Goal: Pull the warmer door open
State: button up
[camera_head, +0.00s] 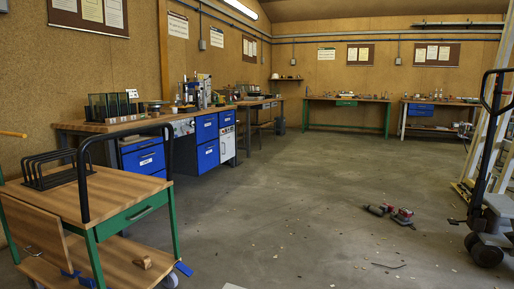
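A workbench (75,125) runs along the left wall. Under it are blue drawer units (206,130) and, at their right end, a small white-fronted unit (227,145) with a dark mark on its front. This white front may be the warmer door, but it is too small to be sure; it looks closed. A grey panel with small controls (183,127) sits between the blue units under the bench top. My gripper is not in view.
A wooden-topped trolley (135,190) with green legs and a black rack (55,170) stands at the near left. Red-and-dark tools (402,217) and scraps lie on the floor. A pallet jack (490,200) and ladder (485,140) stand at right. The middle floor is mostly clear.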

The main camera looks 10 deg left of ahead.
aim_at(227, 149)
jog(key=i+u, duration=0.3)
jog(key=u, duration=0.15)
jog(key=i, duration=6.65)
jog(key=i+u, duration=0.2)
jog(key=i, duration=0.4)
jog(key=i+l+u, duration=0.1)
jog(key=i+u, duration=0.15)
jog(key=i, duration=0.35)
